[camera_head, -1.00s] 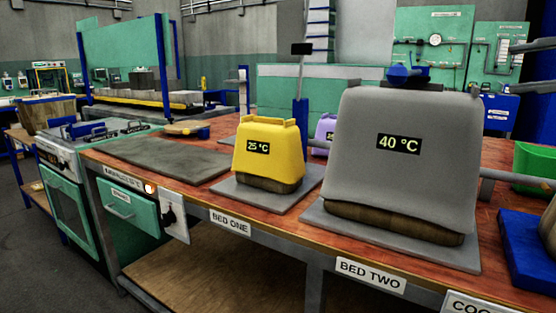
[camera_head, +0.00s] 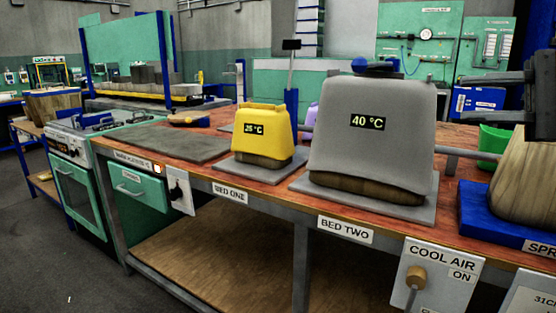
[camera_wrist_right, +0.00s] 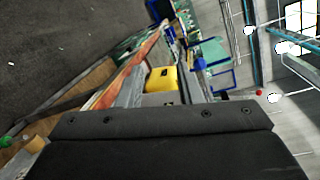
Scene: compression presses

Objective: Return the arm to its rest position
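My right gripper (camera_head: 490,80) is at the right edge of the head view, a dark shape raised in the air in front of the green wall panels. Its body is partly cut off by the frame edge. It is apart from the bench and the presses, and I see nothing held in it. In the right wrist view a dark plate with screws (camera_wrist_right: 160,122), part of my own arm or gripper, fills the bottom. My left gripper is in neither view.
The wooden bench (camera_head: 285,215) carries a yellow press (camera_head: 262,140) reading 25 °C and a larger grey press (camera_head: 372,150) reading 40 °C. A wooden block (camera_head: 525,185) stands on a blue base (camera_head: 480,218). A COOL AIR panel (camera_head: 432,285) hangs in front. The floor (camera_head: 60,260) is clear at left.

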